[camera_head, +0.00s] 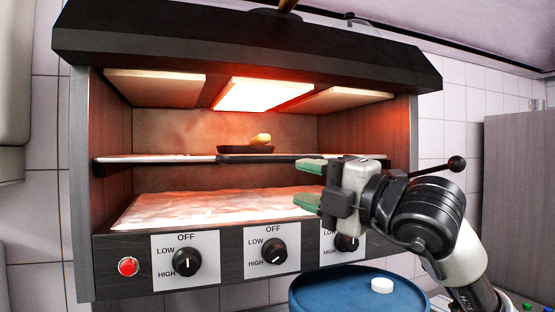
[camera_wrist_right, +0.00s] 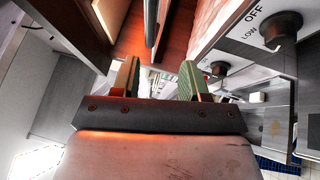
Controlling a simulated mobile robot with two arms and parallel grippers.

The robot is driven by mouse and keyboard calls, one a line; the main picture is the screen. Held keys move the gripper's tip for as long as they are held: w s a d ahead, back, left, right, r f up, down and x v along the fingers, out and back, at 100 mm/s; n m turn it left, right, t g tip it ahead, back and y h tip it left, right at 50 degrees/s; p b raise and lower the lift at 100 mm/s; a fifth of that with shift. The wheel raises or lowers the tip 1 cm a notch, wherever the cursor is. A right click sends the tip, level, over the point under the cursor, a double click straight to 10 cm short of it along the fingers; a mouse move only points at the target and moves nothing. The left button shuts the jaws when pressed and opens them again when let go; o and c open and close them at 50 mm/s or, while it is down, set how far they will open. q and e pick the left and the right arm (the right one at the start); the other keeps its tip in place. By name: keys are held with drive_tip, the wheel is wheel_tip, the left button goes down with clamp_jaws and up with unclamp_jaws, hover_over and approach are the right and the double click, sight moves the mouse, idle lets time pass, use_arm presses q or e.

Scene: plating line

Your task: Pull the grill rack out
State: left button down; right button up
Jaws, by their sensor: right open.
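The grill rack (camera_head: 160,158) is a flat shelf across the middle of the open grill, below the glowing heaters. A dark bar runs along the middle and right of its front edge. A small black pan (camera_head: 232,149) with a tan piece of food (camera_head: 261,139) sits on it. My right gripper (camera_head: 308,183) is open and empty in front of the rack's right part, its green fingers one above the other. In the right wrist view a dark bar, seemingly the rack's front edge (camera_wrist_right: 151,22), lies ahead between the open fingers (camera_wrist_right: 158,78); contact is not clear. My left gripper is out of view.
The grill's control panel has several black knobs (camera_head: 187,261) and a red button (camera_head: 128,266), close below my right gripper. A blue round-topped container (camera_head: 335,291) with a white disc (camera_head: 382,286) stands in front. A black ball-ended lever (camera_head: 457,163) is at the right.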

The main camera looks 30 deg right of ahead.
sight(281, 158)
drive_tip(key=w+r+h+p, duration=0.1)
drive_tip(key=w+p, duration=0.1)
drive_tip(key=w, duration=0.1)
drive_tip(key=w+r+m+p, duration=0.1)
drive_tip(key=w+p, duration=0.1)
drive_tip(key=w+r+m+h+p, duration=0.1)
drive_tip(key=w+p, duration=0.1)
drive_tip(key=w, duration=0.1)
drive_tip(key=shift+w+d+r+t+h, duration=0.3)
drive_tip(key=shift+d, duration=0.1)
drive_tip(key=shift+w+a+f+p, duration=0.1)
drive_tip(key=shift+w+p, duration=0.35)
drive_tip(key=shift+w, duration=0.15)
clamp_jaws()
